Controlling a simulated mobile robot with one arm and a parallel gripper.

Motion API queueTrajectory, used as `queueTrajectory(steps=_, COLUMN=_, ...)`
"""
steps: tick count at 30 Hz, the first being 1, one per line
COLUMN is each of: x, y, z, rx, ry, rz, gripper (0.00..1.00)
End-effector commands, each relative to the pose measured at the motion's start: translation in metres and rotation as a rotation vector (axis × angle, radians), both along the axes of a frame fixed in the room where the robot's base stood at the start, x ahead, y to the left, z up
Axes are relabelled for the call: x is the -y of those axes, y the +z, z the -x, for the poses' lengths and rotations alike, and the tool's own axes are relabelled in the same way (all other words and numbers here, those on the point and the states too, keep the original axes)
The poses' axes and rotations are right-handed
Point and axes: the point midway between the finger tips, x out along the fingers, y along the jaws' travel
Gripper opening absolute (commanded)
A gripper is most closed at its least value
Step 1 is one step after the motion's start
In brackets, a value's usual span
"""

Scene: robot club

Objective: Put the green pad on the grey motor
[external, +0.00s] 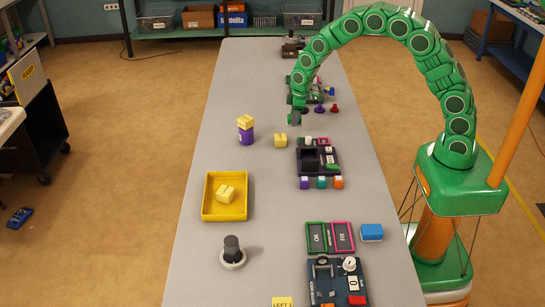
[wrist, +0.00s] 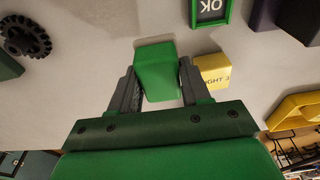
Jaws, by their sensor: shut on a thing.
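My gripper (wrist: 157,82) is shut on the green pad (wrist: 157,72), a green block that sits between the two grey fingers in the wrist view. In the external view my gripper (external: 295,117) hangs down beyond the middle of the table, near its right side; the pad cannot be made out there. What looks like the grey motor (external: 232,243), a dark upright cylinder on a pale round base, stands at the near left of the table, well away from my gripper. I cannot make out the motor in the wrist view.
A yellow tray (external: 210,213) with a yellow block inside lies at the left. A yellow block stands on a purple cylinder (external: 246,138). A dark box (external: 305,168), framed tiles (external: 317,237) and a control panel (external: 331,282) line the right side. The middle-left table is mostly clear.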

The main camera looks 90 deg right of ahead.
Motion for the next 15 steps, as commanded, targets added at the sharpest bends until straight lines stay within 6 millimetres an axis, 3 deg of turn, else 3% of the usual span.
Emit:
queueTrajectory(steps=11, x=0.004, y=-0.014, z=-0.01, rx=-0.002, ry=0.0, rz=-0.001, gripper=0.17)
queueTrajectory(steps=15, x=0.005, y=-0.031, z=-0.011, rx=-0.002, ry=0.001, rz=0.0, gripper=0.17)
